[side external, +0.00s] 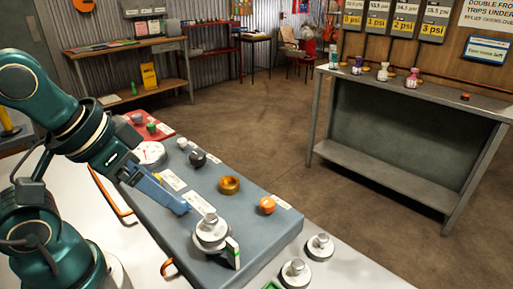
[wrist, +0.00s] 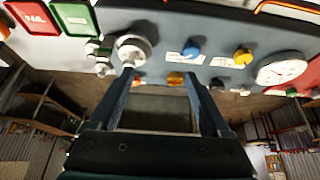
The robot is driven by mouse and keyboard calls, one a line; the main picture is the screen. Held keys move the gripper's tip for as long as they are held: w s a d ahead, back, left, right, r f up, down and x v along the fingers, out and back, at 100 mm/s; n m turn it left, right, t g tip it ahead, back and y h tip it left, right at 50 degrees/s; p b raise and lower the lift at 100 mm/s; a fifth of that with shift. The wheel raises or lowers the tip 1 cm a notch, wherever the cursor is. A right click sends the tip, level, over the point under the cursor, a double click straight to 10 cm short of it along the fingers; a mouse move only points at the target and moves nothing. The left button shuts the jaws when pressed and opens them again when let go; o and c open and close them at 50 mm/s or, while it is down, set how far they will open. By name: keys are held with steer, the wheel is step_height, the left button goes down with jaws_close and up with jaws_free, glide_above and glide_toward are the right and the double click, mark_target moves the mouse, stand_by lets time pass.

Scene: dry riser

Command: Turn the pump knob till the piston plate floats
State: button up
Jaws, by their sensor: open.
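My gripper (side external: 184,208) is open and empty, low over the blue-grey panel (side external: 262,236), left of the piston plate (side external: 211,238). In the wrist view its two fingers (wrist: 158,75) stand apart. The pale round piston plate carries a silver-topped weight, and shows near the left fingertip in the wrist view (wrist: 132,50). A white and green marker (side external: 233,252) stands beside it. Several knobs sit on the panel: brass (side external: 229,185), orange (side external: 267,205), black (side external: 198,158), plus blue (wrist: 193,48) and yellow (wrist: 243,57). I cannot tell which is the pump knob or whether the plate floats.
A white dial gauge (side external: 149,153) is at the panel's far end. Two loose weights (side external: 320,246) (side external: 295,272) lie on the white table at right. Red (wrist: 30,15) and green (wrist: 75,17) trays show in the wrist view. A grey bench (side external: 420,90) stands across open floor.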

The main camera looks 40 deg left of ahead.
steer(key=w+a+r+n, duration=0.1)
steer(key=w+r+n, duration=0.2)
steer(key=w+r, duration=0.15)
steer(key=n+g, duration=0.6)
glide_above(197, 154)
step_height(197, 154, down, 9)
steer(key=shift+w+r, duration=0.1)
steer(key=shift+r, duration=0.05)
steer(key=shift+n, duration=0.3)
steer(key=shift+f, duration=2.45)
